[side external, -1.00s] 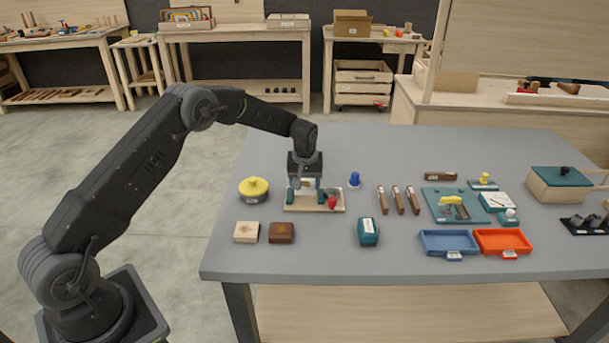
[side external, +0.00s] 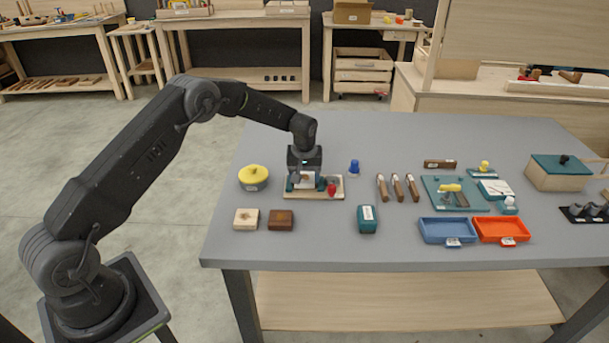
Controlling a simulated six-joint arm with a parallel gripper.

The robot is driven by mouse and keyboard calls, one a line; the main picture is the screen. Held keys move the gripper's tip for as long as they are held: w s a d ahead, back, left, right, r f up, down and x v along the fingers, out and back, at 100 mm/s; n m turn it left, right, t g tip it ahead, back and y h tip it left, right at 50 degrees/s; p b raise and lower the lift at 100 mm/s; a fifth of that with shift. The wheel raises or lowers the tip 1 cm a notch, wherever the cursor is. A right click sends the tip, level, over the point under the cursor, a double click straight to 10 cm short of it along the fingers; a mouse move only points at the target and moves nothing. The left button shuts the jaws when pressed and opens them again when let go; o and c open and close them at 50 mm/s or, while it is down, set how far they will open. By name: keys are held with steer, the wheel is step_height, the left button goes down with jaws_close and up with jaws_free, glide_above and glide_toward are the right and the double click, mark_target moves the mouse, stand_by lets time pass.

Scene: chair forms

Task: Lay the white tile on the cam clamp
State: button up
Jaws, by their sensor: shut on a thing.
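My gripper (side external: 305,182) points down at the wooden base (side external: 333,195) left of the table's middle. It is shut on a small pale piece (side external: 307,176), which looks like the white tile; the fingers hide much of it. Teal blocks show on both sides of it on the base, and a red knob (side external: 332,189) stands at its front right. I cannot tell whether the piece touches the base. A teal board (side external: 474,207) with a yellow lever (side external: 449,188) stands to the right. I cannot tell for sure which of the two fixtures is the cam clamp.
A yellow-lidded pot (side external: 253,177) stands close left of the base, and a blue peg (side external: 354,166) to its right. A pale block (side external: 246,219) and a brown block (side external: 281,220) lie in front. Blue (side external: 446,231) and orange (side external: 501,230) trays lie further right.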

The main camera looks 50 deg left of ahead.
stand_by(0.3)
steer(key=o, duration=1)
steer(key=shift+f, duration=0.1)
steer(key=shift+o, duration=0.7)
steer(key=shift+r, duration=3.05)
